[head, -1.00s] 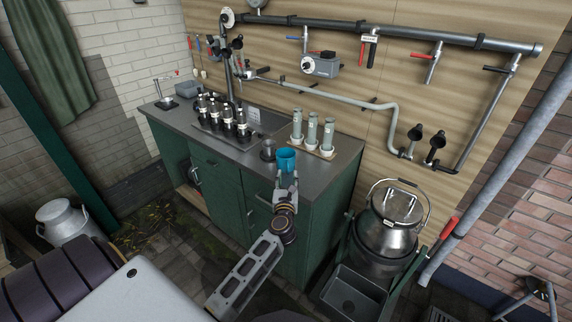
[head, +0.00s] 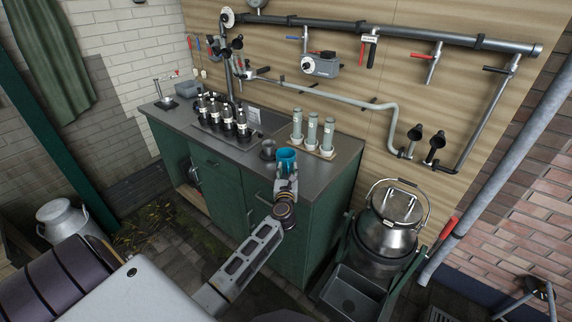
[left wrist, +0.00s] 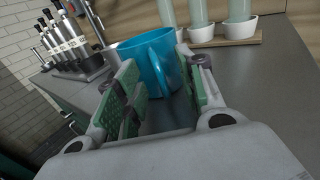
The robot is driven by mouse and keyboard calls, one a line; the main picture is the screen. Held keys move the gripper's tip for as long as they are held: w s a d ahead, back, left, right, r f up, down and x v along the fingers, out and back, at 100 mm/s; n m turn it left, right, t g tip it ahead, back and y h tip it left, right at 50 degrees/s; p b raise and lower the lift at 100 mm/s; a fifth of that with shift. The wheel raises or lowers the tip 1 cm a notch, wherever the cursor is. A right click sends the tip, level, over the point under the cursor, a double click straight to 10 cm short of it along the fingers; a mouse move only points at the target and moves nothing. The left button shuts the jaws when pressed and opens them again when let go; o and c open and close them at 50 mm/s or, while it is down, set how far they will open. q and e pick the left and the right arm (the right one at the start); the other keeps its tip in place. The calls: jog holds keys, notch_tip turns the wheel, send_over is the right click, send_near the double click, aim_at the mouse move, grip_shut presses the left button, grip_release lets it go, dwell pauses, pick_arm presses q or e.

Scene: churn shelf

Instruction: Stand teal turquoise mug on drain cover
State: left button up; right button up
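The teal turquoise mug (head: 286,157) stands upright near the front edge of the grey counter, in the head view. In the left wrist view the mug (left wrist: 150,55) is straight ahead, its handle turned toward me. My left gripper (head: 288,176) is open, with its fingers apart on either side of the mug's handle side. Its green pads show in the left wrist view (left wrist: 160,95); I cannot tell whether they touch the mug. A dark slotted grate, which looks like the drain cover (head: 440,315), is cut off at the bottom edge on the floor. My right gripper is not in view.
A grey cup (head: 268,149) stands close left of the mug. A tray with pale tubes (head: 312,135) is behind right, and dark bottles (head: 228,122) are further left. A metal churn (head: 392,220) and a dark trough (head: 352,296) stand right of the green cabinet (head: 285,235).

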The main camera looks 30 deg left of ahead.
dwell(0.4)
pick_arm(q)
grip_shut()
